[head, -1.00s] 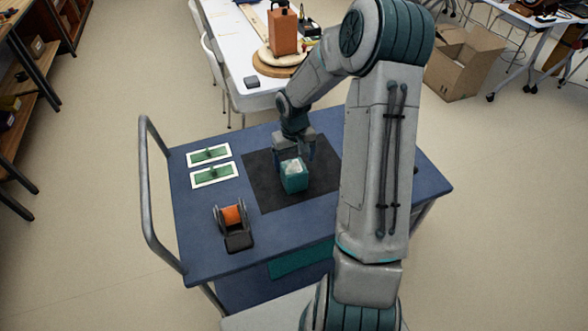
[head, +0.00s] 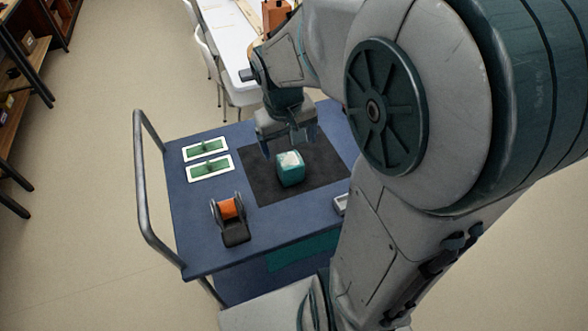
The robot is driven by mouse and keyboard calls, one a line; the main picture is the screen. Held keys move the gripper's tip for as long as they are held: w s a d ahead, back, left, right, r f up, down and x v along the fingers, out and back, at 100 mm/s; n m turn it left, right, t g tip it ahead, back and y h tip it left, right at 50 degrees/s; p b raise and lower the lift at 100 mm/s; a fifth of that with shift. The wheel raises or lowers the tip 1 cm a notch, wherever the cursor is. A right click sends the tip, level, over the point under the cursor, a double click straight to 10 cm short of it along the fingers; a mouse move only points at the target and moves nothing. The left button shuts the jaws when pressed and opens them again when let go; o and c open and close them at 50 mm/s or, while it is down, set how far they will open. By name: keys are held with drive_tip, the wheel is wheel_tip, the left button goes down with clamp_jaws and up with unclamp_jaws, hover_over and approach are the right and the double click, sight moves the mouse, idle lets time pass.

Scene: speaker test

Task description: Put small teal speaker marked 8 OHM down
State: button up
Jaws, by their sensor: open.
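The small teal speaker (head: 290,174) stands upright on the dark mat (head: 268,191) on the blue cart top. It is a boxy teal block with a pale patch on top; I cannot read any marking on it. My gripper (head: 292,150) is open and empty, above and just behind the speaker, with its fingers pointing down. The fingers look clear of the speaker.
Two white-framed green boards (head: 209,168) lie on the cart's left side. An orange spool on a dark stand (head: 231,221) is at front left. A metal handle (head: 147,190) edges the cart's left side. A white table (head: 232,50) stands behind. My arm hides the cart's right side.

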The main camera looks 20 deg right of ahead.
drive_tip(key=s+a+r+t+y, duration=0.1)
drive_tip(key=s+a+r, duration=0.2)
drive_tip(key=s, duration=0.8)
drive_tip(key=shift+a+r+t, duration=0.15)
drive_tip(key=shift+t, duration=0.15)
